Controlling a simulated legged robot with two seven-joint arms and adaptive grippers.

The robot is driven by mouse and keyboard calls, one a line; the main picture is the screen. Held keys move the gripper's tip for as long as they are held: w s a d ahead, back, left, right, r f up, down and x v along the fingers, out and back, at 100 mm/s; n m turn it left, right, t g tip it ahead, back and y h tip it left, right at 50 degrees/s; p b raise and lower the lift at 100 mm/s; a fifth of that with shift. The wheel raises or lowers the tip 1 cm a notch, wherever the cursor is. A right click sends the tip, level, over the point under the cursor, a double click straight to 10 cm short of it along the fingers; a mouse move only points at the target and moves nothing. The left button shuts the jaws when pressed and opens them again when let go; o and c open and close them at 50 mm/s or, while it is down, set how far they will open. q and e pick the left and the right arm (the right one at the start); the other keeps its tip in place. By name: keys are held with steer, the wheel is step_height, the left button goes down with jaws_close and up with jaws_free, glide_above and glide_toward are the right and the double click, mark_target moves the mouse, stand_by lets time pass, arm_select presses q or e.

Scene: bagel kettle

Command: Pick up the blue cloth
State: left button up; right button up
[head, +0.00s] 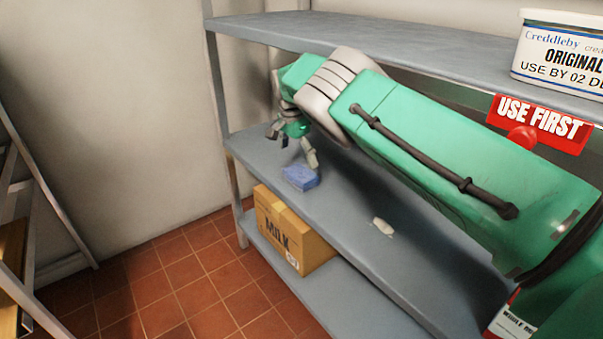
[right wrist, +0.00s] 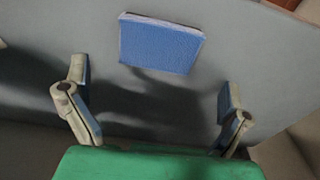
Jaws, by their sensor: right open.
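The blue cloth (head: 300,177) is a small folded block lying flat on the middle shelf (head: 345,215), near its left end. My right gripper (head: 293,150) hangs just above and behind the cloth in the head view. In the right wrist view the right gripper (right wrist: 155,105) is open, with its two fingers wide apart and nothing between them. My left gripper is not in view.
A cardboard milk box (head: 290,235) stands on the lower shelf. A small white object (head: 382,226) lies on the middle shelf. The upper shelf (head: 340,38) runs above my arm and carries a white tub (head: 558,55). A red "USE FIRST" sign (head: 542,122) hangs at the right.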

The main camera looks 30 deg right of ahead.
mark_target(298, 173)
steer(key=shift+a+f+b, duration=0.2)
steer(key=shift+f+b, duration=0.05)
steer(key=shift+f, duration=0.35)
steer(key=shift+a+f+b, duration=0.2)
steer(key=shift+f, duration=0.35)
steer(key=f, duration=0.1)
steer(key=d+f+b, duration=0.1)
steer(key=f, duration=0.1)
steer(key=f+b, duration=0.1)
steer(key=shift+d+f, duration=0.4)
steer(key=shift+w+d+f, duration=0.1)
steer(key=shift+d, duration=0.05)
steer(key=shift+a+r, duration=0.2)
steer(key=shift+c, duration=1.3)
steer(key=shift+a+r, duration=0.1)
steer(key=shift+a, duration=0.1)
steer(key=c, duration=0.6)
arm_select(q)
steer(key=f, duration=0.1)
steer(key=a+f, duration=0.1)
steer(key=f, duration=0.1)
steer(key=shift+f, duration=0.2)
arm_select(e)
steer(key=shift+a, duration=0.15)
